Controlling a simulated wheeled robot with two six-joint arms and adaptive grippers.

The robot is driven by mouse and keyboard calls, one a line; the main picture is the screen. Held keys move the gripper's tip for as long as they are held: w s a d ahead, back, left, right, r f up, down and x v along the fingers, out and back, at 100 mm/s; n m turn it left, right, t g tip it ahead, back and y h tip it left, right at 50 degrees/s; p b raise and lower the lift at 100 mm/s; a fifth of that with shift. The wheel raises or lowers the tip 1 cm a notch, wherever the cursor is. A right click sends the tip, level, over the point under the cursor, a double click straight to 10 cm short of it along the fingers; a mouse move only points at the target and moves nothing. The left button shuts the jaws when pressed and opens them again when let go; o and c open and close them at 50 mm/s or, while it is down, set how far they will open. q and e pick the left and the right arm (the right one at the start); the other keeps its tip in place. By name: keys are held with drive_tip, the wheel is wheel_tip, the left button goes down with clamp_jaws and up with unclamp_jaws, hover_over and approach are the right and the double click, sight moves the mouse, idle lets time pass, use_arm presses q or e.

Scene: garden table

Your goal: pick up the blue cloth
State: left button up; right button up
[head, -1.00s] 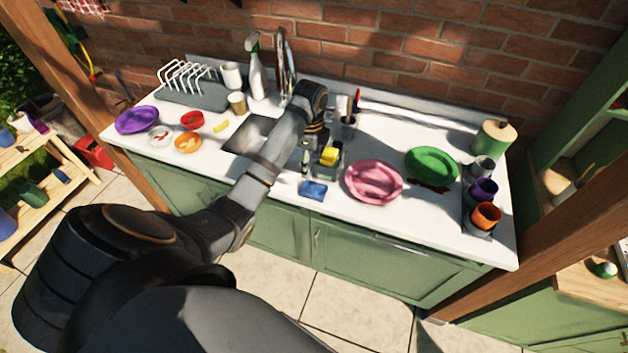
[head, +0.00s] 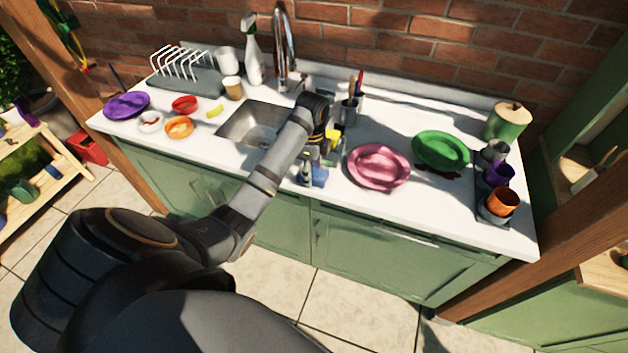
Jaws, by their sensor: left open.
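The blue cloth (head: 320,177) lies on the white countertop near its front edge, left of the pink plate. Its left part is hidden behind a finger of my left gripper (head: 314,168). My left gripper is open and points down at the cloth, with its fingertips low over or beside it. I cannot tell whether they touch it. My right gripper is not in view.
The sink (head: 240,125) is left of my gripper. A yellow sponge (head: 332,133) and a utensil cup (head: 349,112) stand close behind it. The pink plate (head: 362,178) and green plate (head: 440,150) lie to the right. Bare counter lies in front of the sink.

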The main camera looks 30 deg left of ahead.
sight(312, 172)
use_arm(q)
drive_tip(key=shift+r, duration=0.1)
drive_tip(key=c, duration=0.7)
drive_tip(key=shift+r+p, duration=0.3)
drive_tip(key=shift+r, duration=0.05)
wheel_tip(312, 172, up, 3)
drive_tip(key=shift+f+p, duration=0.15)
drive_tip(key=shift+p, duration=0.7)
drive_tip(key=s+d+r+p, duration=0.1)
drive_tip(key=d+r+p, duration=0.2)
drive_tip(key=d+p, duration=0.1)
drive_tip(key=s+d+r+p, duration=0.1)
drive_tip(key=d+r+p, duration=0.2)
drive_tip(key=d+p, duration=0.1)
drive_tip(key=s+d+r+p, duration=0.1)
drive_tip(key=d+r+p, duration=0.2)
drive_tip(key=d+p, duration=0.2)
drive_tip(key=shift+s+d+r, duration=0.25)
drive_tip(key=shift+d+r, duration=0.05)
